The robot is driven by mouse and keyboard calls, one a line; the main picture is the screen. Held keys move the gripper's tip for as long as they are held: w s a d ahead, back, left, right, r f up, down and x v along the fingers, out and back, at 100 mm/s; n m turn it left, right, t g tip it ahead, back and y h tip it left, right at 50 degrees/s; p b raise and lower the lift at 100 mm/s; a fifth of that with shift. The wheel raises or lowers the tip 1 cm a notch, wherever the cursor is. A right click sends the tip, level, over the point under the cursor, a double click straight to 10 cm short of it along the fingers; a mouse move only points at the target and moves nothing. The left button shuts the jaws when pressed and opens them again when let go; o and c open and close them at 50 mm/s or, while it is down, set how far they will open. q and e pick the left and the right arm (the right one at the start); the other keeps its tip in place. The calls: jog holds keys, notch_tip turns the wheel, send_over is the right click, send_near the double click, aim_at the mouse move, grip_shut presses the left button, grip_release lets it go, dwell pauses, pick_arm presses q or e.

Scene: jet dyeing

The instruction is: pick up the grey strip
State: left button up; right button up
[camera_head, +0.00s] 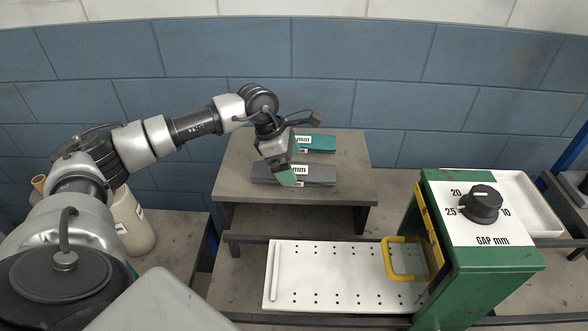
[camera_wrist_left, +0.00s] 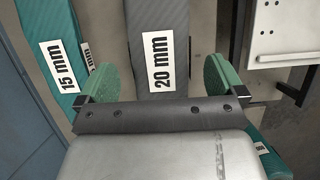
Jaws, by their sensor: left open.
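The grey strip (camera_head: 318,175) lies on the brown raised table, nearer to me than the teal strip. In the left wrist view the grey strip (camera_wrist_left: 157,22) carries a white "20 mm" label. My left gripper (camera_head: 283,178) hangs over the left part of the grey strip. In the wrist view its green-padded fingers (camera_wrist_left: 160,82) are open and spread to either side of the strip, with nothing held. I cannot tell how far above the strip they are. My right gripper is not in view.
A teal strip (camera_head: 318,142), labelled "15 mm" in the wrist view (camera_wrist_left: 42,50), lies behind. The brown table (camera_head: 350,198) is bare at its front. A white perforated plate (camera_head: 325,285), yellow handle (camera_head: 390,262) and green gap-dial machine (camera_head: 475,270) stand nearer.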

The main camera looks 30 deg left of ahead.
pick_arm(q)
jog(key=shift+x, duration=0.95)
jog(key=c, duration=1)
jog(key=shift+c, duration=0.4)
jog(key=shift+r, duration=0.15)
